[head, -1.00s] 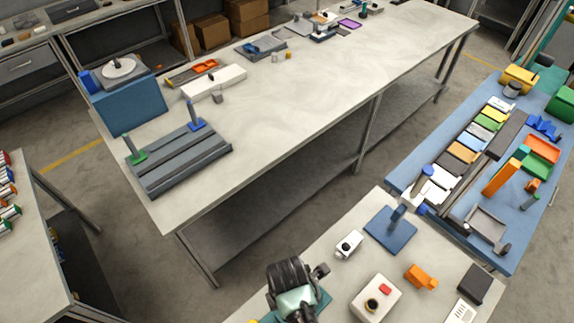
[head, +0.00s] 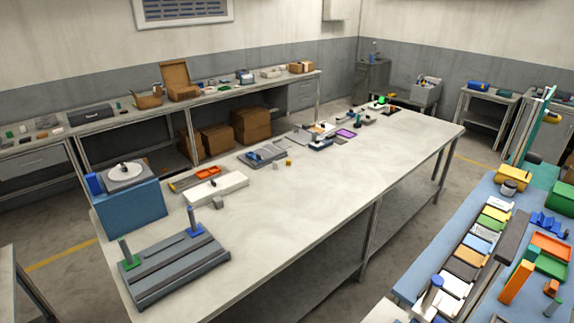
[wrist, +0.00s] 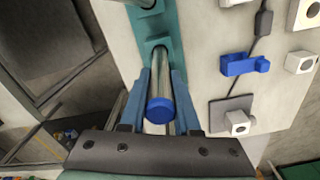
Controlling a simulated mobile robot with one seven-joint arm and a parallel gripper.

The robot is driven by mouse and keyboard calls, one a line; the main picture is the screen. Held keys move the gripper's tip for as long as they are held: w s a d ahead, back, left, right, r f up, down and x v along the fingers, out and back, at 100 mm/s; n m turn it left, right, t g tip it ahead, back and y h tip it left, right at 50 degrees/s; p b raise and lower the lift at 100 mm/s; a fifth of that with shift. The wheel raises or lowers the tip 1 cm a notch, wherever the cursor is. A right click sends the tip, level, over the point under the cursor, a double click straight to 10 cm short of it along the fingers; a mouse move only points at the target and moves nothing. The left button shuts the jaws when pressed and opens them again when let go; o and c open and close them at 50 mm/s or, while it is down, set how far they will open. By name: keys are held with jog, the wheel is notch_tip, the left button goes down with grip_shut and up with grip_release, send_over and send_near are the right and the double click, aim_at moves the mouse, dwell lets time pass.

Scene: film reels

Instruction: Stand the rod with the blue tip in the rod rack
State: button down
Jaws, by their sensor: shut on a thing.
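In the wrist view, my gripper (wrist: 160,88) is shut on a metal rod with a blue tip (wrist: 158,110). The blue tip faces the camera, and the silver shaft runs away from it between the two blue-grey fingers. A teal strip with openings (wrist: 169,22), which may be the rod rack, lies beyond the rod. The shaft's far end meets an opening of the strip in the picture; I cannot tell whether it is in it or above it. The head view does not show my gripper.
In the wrist view, a blue part (wrist: 238,65) and a grey square base (wrist: 222,104) lie on a pale top right of the rod. In the head view, a long table (head: 320,190) holds a grey grooved base (head: 175,268) with green and blue posts; its middle is clear.

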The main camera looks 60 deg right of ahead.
jog(key=shift+f+b, duration=1)
jog(key=shift+f, duration=0.6)
jog(key=c, duration=0.6)
grip_release()
jog(key=shift+o, duration=0.2)
jog(key=shift+r, duration=0.1)
notch_tip(320, 180, up, 13)
jog(key=shift+f+b, duration=0.1)
jog(key=shift+b, duration=0.6)
jog(key=shift+w, duration=0.15)
